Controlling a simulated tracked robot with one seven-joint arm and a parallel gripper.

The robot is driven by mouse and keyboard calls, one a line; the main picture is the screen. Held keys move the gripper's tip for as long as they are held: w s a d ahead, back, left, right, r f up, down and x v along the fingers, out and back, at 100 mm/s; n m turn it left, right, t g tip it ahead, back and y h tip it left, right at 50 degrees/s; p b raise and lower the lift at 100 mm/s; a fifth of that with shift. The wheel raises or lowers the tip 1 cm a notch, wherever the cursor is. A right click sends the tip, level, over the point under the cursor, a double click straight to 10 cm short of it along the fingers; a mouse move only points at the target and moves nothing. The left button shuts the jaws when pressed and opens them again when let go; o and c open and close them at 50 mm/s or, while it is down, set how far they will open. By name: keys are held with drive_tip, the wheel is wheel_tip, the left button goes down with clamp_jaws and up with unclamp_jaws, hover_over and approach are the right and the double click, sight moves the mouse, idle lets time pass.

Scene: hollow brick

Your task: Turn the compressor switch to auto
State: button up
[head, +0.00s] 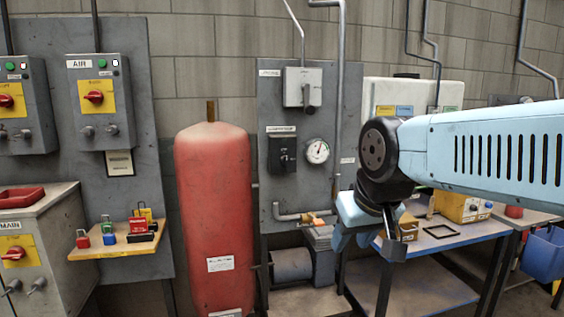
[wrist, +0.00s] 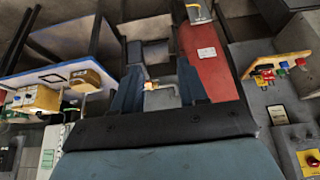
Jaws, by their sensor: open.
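The likely compressor switch is a black box with a dark knob (head: 282,153), on the grey panel (head: 268,205) right of the red tank (head: 215,225) in the head view. A small label, too small to read surely, sits above it. The knob's setting cannot be made out. My gripper (head: 366,242) hangs lower and to the right of the switch, apart from it and nearer the camera. In the wrist view my gripper (wrist: 158,88) shows two spread dark blue fingers with nothing held between them. I cannot make out the switch in the wrist view.
A round gauge (head: 317,151) sits just right of the switch, and a grey lever box (head: 303,87) above. A pipe with a brass fitting (head: 315,220) runs below. A workbench (head: 450,232) stands at right. A shelf with padlocks (head: 115,245) is at left.

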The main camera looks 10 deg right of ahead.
drive_tip(key=o, duration=0.3)
drive_tip(key=shift+w+a, duration=0.1)
drive_tip(key=shift+w, duration=0.35)
drive_tip(key=shift+t, duration=0.6)
drive_tip(key=w, duration=0.2)
drive_tip(key=w+d, duration=0.1)
drive_tip(key=w, duration=0.1)
drive_tip(key=shift+w+d, duration=0.15)
drive_tip(key=shift+w, duration=0.05)
drive_tip(key=t, duration=1.6)
approach(287, 161)
drive_tip(key=x, duration=1)
